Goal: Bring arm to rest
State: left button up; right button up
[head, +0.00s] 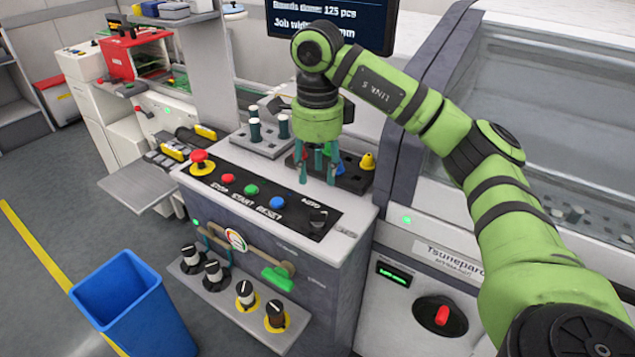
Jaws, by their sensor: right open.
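My right arm (480,150), green with dark joint bands, reaches in from the right edge. Its gripper (318,172) points down over the top of the machine console, in front of a dark holder block (352,178). The teal fingers are spread apart and nothing shows held between them. Small red and green items stand close behind the fingers, partly hidden by them. I cannot tell whether the fingers touch the block. My left gripper does not show.
The console has a button panel (262,203) with a red emergency knob (200,160). A grey rack with cylinders (262,142) and a yellow item (367,161) flank the gripper. A screen (350,22) stands behind. A blue bin (135,305) stands on the floor at lower left.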

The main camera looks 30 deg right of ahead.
jog(key=shift+r, duration=0.2)
dwell(0.5)
